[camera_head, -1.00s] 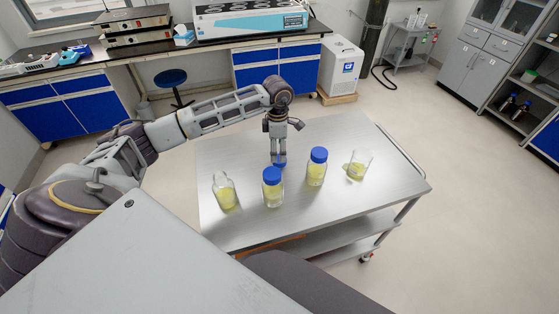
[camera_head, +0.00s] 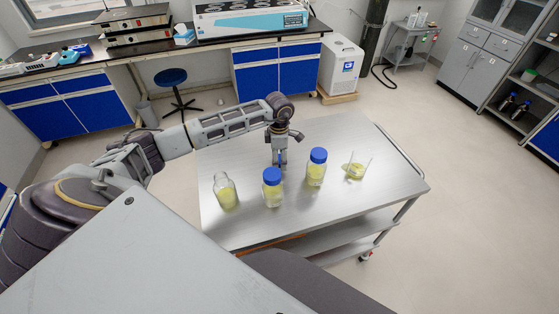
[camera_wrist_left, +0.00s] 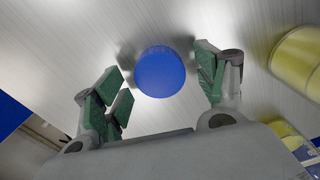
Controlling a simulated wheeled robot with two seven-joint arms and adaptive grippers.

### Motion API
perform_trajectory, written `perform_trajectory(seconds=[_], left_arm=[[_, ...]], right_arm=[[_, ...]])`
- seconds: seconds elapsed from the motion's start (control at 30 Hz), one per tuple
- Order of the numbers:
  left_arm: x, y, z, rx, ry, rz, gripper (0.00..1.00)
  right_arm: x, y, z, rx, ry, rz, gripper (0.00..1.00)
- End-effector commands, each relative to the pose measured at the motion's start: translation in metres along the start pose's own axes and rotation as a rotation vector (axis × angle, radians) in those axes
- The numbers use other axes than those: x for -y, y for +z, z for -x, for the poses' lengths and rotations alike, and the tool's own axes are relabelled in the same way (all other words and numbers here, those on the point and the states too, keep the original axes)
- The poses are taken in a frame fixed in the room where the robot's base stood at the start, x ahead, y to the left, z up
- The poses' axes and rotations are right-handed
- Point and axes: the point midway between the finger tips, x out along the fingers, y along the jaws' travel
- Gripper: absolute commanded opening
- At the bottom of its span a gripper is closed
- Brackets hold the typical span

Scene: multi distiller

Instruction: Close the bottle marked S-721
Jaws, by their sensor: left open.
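An uncapped clear bottle (camera_head: 226,193) with yellow contents stands at the left of the metal table. Two bottles with blue caps, a front one (camera_head: 273,190) and a right one (camera_head: 316,169), stand beside it. No bottle marking is readable, so I cannot tell which is S-721. A loose blue cap (camera_wrist_left: 160,72) lies on the table behind the bottles. My left gripper (camera_head: 281,161) points down over the cap. In the left wrist view the open fingers (camera_wrist_left: 164,82) stand on either side of it, apparently without gripping. My right gripper is not in view.
A beaker (camera_head: 357,166) with yellow contents stands at the right of the table (camera_head: 380,192). In the wrist view, a yellow-filled bottle (camera_wrist_left: 299,60) is close to the right finger. The table's back and right areas are clear.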

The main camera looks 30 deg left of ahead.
Motion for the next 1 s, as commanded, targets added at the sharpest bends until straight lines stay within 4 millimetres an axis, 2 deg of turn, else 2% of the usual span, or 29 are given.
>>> perform_trajectory(seconds=[0.2,0.5,0.77,1.0], left_arm=[[0.0,0.0,0.0,0.0,0.0,0.0,0.72],[0.0,0.0,0.0,0.0,0.0,0.0,0.37],[0.0,0.0,0.0,0.0,0.0,0.0,0.36],[-0.001,0.0,0.005,0.001,0.001,0.001,0.36]], right_arm=[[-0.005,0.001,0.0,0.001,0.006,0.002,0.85],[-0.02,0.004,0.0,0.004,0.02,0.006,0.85],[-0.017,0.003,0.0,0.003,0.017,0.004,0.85],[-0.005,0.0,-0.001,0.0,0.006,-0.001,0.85]])
